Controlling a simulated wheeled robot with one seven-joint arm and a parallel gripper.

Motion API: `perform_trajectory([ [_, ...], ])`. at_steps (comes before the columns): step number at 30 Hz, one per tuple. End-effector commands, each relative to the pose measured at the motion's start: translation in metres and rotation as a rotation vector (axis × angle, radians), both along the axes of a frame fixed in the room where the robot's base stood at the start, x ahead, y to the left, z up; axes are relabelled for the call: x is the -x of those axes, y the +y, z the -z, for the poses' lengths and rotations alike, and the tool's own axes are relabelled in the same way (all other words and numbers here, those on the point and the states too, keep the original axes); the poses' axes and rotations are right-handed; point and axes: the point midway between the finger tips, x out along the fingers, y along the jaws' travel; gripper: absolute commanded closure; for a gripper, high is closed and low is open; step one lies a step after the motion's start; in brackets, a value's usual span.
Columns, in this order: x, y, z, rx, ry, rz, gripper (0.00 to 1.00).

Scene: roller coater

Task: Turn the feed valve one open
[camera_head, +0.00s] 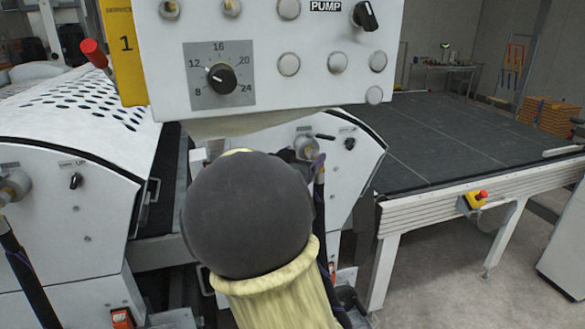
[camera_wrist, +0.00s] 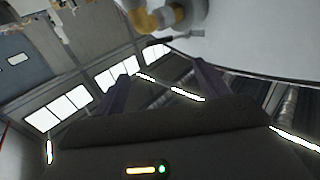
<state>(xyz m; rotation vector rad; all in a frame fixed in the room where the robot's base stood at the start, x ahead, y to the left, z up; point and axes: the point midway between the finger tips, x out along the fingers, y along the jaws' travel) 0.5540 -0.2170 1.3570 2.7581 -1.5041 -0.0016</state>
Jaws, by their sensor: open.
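A round grey pipe fitting (camera_head: 305,145) sits on the white machine's front, with a short dark lever (camera_head: 325,137) beside it. In the wrist view a brass-coloured fitting (camera_wrist: 150,20) and a dark lever (camera_wrist: 176,38) show at the top, against a white panel. No label lets me tell which valve is number one. My gripper (camera_wrist: 163,70) is open and empty, its two dark fingers spread below the lever, apart from it in the picture. In the head view my arm's dark round joint hides most of my gripper.
A control box (camera_head: 265,60) with a dial and PUMP switch hangs close above my arm. A second fitting (camera_head: 15,187) and a black knob (camera_head: 75,181) are on the left unit. Another black knob (camera_head: 349,143) is at right. A dark conveyor (camera_head: 450,140) extends right.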

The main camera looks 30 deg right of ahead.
Motion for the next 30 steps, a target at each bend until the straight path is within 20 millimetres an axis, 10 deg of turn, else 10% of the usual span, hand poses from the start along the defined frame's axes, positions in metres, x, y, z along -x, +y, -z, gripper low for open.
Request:
perform_trajectory([
  [18,0.026,0.040,0.000,-0.001,0.001,0.000,0.26],
  [25,0.017,0.048,0.014,-0.035,0.030,-0.083,0.72],
  [30,0.002,0.082,0.059,-0.159,0.141,-0.324,1.00],
])
